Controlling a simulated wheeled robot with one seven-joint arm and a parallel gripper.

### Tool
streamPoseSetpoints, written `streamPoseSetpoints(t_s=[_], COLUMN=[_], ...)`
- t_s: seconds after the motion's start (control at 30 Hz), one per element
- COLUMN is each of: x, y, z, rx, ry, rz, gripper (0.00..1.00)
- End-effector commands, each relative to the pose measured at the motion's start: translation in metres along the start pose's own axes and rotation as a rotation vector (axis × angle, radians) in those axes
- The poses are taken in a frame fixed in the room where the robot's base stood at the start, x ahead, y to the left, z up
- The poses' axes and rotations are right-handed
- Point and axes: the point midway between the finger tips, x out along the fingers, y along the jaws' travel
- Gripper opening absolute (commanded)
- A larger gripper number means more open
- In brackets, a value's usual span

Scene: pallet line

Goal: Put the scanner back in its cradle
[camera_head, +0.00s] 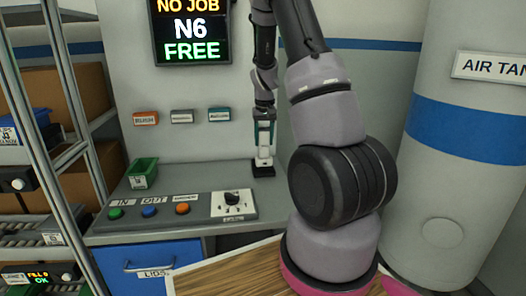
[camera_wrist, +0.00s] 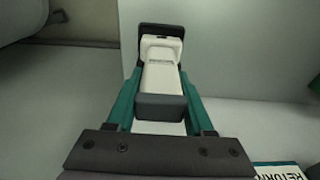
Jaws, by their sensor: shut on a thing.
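The white scanner (camera_head: 263,153) hangs upright between the teal fingers of my gripper (camera_head: 264,128) in the camera_head view. The black cradle (camera_head: 264,171) stands on the bench directly below it. The scanner's lower end meets the cradle in the picture; I cannot tell whether it is seated. In the camera_wrist view the scanner (camera_wrist: 161,73) shows white with a dark grey near end, between the two teal fingers of my gripper (camera_wrist: 160,98). A dark piece surrounds its far end; I cannot tell whether this is the cradle.
The grey bench (camera_head: 185,195) carries a green bin (camera_head: 143,173), a row of coloured buttons and a panel with a black knob (camera_head: 232,199). Small labelled boxes (camera_head: 182,116) are on the wall behind. A shelf rack stands left and a large tank (camera_head: 455,170) right.

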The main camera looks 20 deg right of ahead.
Motion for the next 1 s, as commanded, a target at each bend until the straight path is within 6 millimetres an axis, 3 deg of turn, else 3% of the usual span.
streamPoseSetpoints(t_s=[0.3, 0.5, 0.53, 0.6, 1.0], x=[0.036, 0.038, 0.038, 0.038, 0.030], y=[0.000, 0.000, 0.000, 0.000, -0.001], z=[0.004, 0.004, 0.005, 0.005, 0.004], rx=[-0.002, -0.003, -0.003, -0.003, -0.004], ry=[-0.001, 0.000, -0.001, -0.001, 0.002], rz=[0.000, 0.000, 0.000, 0.000, 0.000], gripper=[0.00, 0.00, 0.64, 0.82, 0.82])
